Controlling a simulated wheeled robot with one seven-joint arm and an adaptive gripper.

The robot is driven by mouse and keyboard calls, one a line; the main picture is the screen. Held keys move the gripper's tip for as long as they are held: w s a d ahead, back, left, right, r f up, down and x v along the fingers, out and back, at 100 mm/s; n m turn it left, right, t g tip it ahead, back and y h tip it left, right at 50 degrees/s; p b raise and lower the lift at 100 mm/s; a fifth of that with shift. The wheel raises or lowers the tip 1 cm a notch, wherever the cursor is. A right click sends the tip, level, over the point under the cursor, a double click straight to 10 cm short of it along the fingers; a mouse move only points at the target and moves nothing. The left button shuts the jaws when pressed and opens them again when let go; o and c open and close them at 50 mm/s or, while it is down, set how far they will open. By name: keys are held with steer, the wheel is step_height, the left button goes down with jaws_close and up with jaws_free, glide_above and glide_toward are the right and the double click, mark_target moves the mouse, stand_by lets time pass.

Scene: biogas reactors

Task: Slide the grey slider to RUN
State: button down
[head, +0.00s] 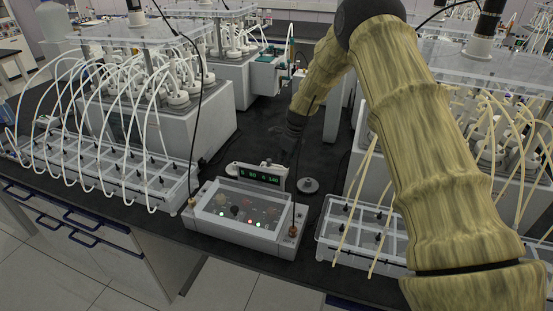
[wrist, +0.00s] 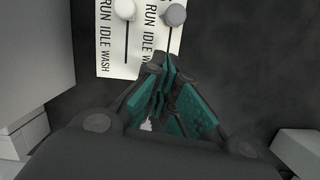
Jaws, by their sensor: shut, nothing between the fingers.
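In the wrist view, a white label plate (wrist: 113,64) carries two slots marked RUN, IDLE and WASH. The grey slider (wrist: 174,14) is the right knob, near the top edge, roughly level with RUN in the picture. A white slider (wrist: 124,9) is to its left, at a similar height. The plate's top is cut off. My gripper (wrist: 165,66) is shut and empty, its fingertips over the plate's lower right part, below the grey knob in the picture and apart from it. In the head view my gripper (head: 291,132) points down behind the display; I cannot make out the sliders there.
A control box (head: 245,215) with lit buttons stands at the bench's front, a small display (head: 259,175) behind it. Reactor blocks with tubes stand left (head: 190,112) and right. Tube racks (head: 105,165) line the front. Dark bench surface lies free around my gripper.

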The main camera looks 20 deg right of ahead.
steer(key=b+v, duration=0.3)
steer(key=v, duration=0.7)
steer(key=shift+s+d+r, duration=0.25)
steer(key=shift+s, duration=0.1)
